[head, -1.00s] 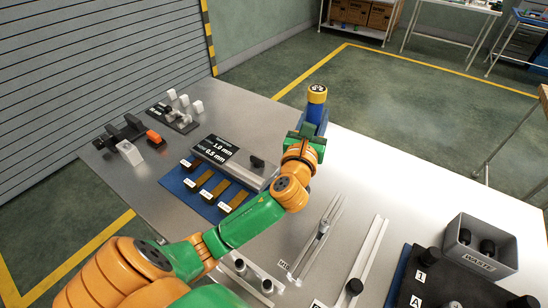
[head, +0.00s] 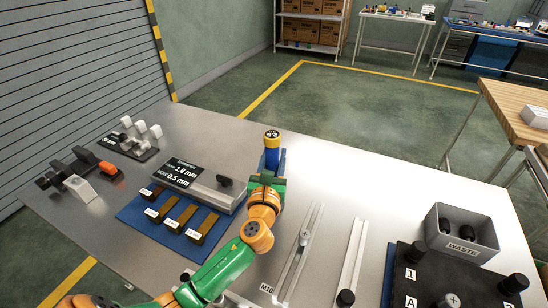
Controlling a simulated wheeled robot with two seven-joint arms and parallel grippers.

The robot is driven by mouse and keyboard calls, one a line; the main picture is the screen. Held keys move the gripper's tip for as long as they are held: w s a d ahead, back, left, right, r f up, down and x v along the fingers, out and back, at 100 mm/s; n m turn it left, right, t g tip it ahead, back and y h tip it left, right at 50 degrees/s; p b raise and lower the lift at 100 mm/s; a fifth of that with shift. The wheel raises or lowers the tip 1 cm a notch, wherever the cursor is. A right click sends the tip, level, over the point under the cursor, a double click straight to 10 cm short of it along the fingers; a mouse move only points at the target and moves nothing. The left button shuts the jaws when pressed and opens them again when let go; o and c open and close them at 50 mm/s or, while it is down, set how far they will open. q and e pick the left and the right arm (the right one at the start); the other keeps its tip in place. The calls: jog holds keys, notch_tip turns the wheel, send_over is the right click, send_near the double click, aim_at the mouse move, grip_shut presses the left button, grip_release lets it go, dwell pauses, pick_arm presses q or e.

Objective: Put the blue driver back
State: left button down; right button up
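The blue driver (head: 272,158) has a blue body and a yellow top with a dark-marked end. It stands roughly upright near the far edge of the steel table (head: 330,170) in the head view. My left gripper (head: 267,180) has its green fingers closed around the driver's lower body. The driver's lower end is hidden behind the gripper, so I cannot tell how high it is above the table. My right gripper is not in view.
Left of the driver lie a blue mat (head: 130,210) with labelled gauge pieces and a grey block with a black label (head: 182,172). Slotted rails (head: 303,240) lie to the right. A grey WASTE bin (head: 462,228) and a black board (head: 400,262) stand at the right.

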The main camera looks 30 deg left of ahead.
pick_arm(q)
jog(key=c, duration=0.8)
grip_release()
jog(key=o, duration=0.3)
jog(key=shift+s+r, duration=0.1)
jog(key=b+v, duration=0.1)
jog(key=v, duration=1.1)
jog(key=shift+r, duration=0.1)
